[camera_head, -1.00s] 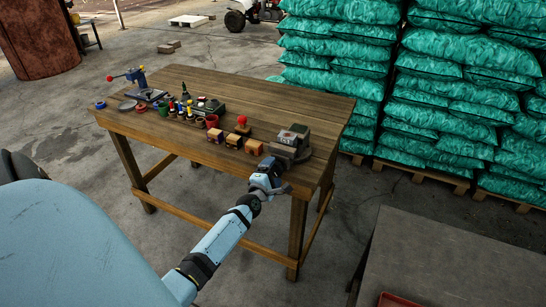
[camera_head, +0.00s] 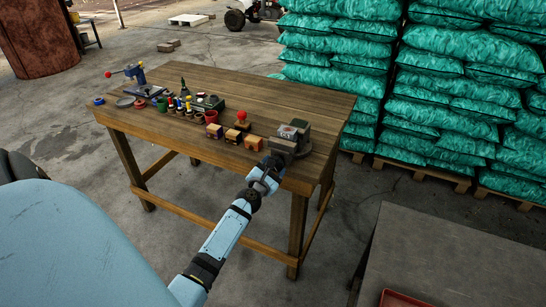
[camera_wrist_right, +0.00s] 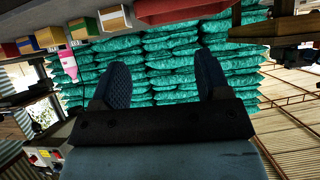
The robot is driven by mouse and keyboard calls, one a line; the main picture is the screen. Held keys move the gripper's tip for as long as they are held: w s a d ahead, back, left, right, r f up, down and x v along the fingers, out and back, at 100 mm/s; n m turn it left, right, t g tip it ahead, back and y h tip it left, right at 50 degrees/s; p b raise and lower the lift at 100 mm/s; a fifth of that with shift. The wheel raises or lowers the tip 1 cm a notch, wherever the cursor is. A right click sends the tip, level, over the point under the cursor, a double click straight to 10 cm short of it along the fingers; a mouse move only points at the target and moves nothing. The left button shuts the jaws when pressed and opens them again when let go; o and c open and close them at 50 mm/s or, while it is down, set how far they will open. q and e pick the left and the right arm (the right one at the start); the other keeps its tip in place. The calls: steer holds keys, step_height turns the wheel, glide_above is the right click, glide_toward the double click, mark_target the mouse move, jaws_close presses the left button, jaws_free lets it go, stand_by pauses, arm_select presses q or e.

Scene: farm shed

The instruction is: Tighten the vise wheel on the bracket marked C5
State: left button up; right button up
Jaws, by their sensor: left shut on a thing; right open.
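A dark grey vise (camera_head: 296,139) is fixed at the right front corner of the wooden table, with a small label on top of its bracket that is too small to read. My left gripper (camera_head: 269,169) is at the front face of the vise and is shut on its wheel. The wheel is mostly hidden behind the fingers. My right gripper (camera_wrist_right: 160,82) shows in the right wrist view, open, with nothing between its two dark blue fingers. It is not in the head view.
The wooden table (camera_head: 200,82) holds small blocks, coloured pots and a blue press (camera_head: 140,78) left of the vise. Stacked green sacks (camera_head: 440,90) stand behind it on pallets. A grey table (camera_head: 450,255) with a red tray (camera_head: 398,299) is at lower right.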

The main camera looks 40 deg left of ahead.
arm_select(q)
steer(key=m+p, duration=0.9)
steer(key=m, duration=2.1)
steer(key=shift+f, duration=0.15)
steer(key=o, duration=1)
steer(key=shift+a, duration=0.1)
steer(key=shift+c, duration=0.2)
steer(key=shift+o, duration=0.3)
steer(key=shift+s+r, duration=0.15)
steer(key=shift+r, duration=0.05)
